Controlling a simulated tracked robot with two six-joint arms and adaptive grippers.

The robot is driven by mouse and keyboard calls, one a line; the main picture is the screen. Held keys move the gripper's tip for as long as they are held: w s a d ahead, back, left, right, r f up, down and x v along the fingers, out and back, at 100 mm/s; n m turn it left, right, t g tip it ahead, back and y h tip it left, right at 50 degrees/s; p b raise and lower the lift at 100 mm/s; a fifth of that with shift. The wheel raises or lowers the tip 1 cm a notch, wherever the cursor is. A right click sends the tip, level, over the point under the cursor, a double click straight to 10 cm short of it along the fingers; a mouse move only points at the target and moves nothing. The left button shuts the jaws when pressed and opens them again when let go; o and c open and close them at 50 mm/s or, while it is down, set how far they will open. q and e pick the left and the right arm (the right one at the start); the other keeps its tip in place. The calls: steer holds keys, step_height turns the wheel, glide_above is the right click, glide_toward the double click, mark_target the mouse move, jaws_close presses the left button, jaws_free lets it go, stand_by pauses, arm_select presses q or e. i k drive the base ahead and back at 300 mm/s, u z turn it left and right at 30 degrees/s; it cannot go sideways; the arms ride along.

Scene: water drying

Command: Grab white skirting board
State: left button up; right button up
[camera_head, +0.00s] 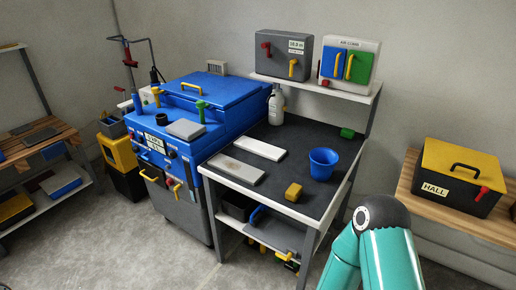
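A clean white board (259,148) lies flat on the dark top of the workbench (290,143), near its left side. A second flat board (236,169), greyer with a darker patch, lies in front of it near the front left edge. I cannot tell for sure which one is the skirting board; the clean one is whiter. A teal link of my arm rises at the lower right, in front of the bench. Neither gripper is in view, and nothing is seen touching the boards.
On the bench stand a blue cup (323,163), a yellow block (293,192), a white bottle (276,105) and a green block (347,133). A blue machine (183,130) adjoins the bench's left. A yellow-lidded box (459,178) sits on the right shelf. Floor at front left is clear.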

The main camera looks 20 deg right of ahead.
mark_target(270, 153)
steer(key=u, duration=0.05)
steer(key=i, duration=0.95)
steer(key=z, duration=0.1)
